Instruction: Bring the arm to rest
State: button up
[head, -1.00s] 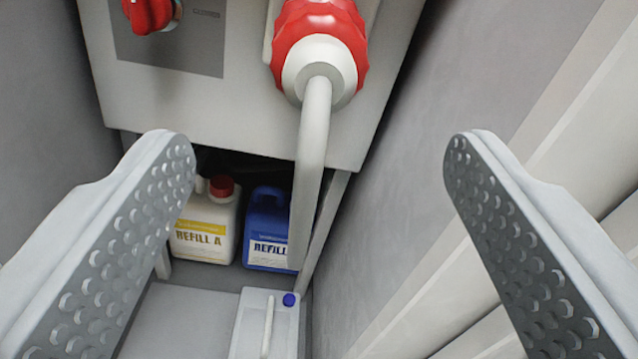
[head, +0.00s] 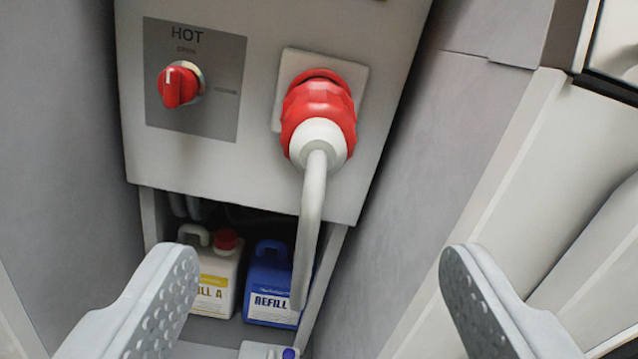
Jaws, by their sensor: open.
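My gripper (head: 318,268) is open, with its two grey, dimpled fingers wide apart at the lower left and lower right. Nothing is between the fingertips close up. Beyond them is a white cabinet with a red plug (head: 319,110) in a square socket, and a pale cable (head: 309,215) hangs down from it. A red knob (head: 180,86) sits on a grey panel (head: 217,118) marked HOT and OPEN, left of the plug. My gripper touches none of these.
Under the cabinet (head: 250,185) stand a white REFILL A jug (head: 214,265) with a red cap and a blue refill jug (head: 270,290). A white container with a blue cap (head: 290,352) shows at the bottom edge. Grey walls (head: 70,130) close in on both sides.

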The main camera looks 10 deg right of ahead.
jog(key=s+r, duration=0.5)
jog(key=r, duration=0.8)
jog(key=s+r+m, duration=0.1)
jog(key=s+r, duration=0.4)
jog(key=r, duration=0.7)
jog(key=s+r, duration=0.5)
jog(key=r, duration=0.8)
jog(key=s+r, duration=0.5)
jog(key=s, duration=0.6)
jog(key=s+r+m, duration=0.1)
jog(key=s+r, duration=0.4)
jog(key=s, duration=0.7)
jog(key=s+r, duration=0.6)
jog(key=s, duration=0.5)
jog(key=shift+s+a+m+g, duration=0.15)
jog(key=shift+s+m+g, duration=0.05)
jog(key=shift+m+g, duration=0.1)
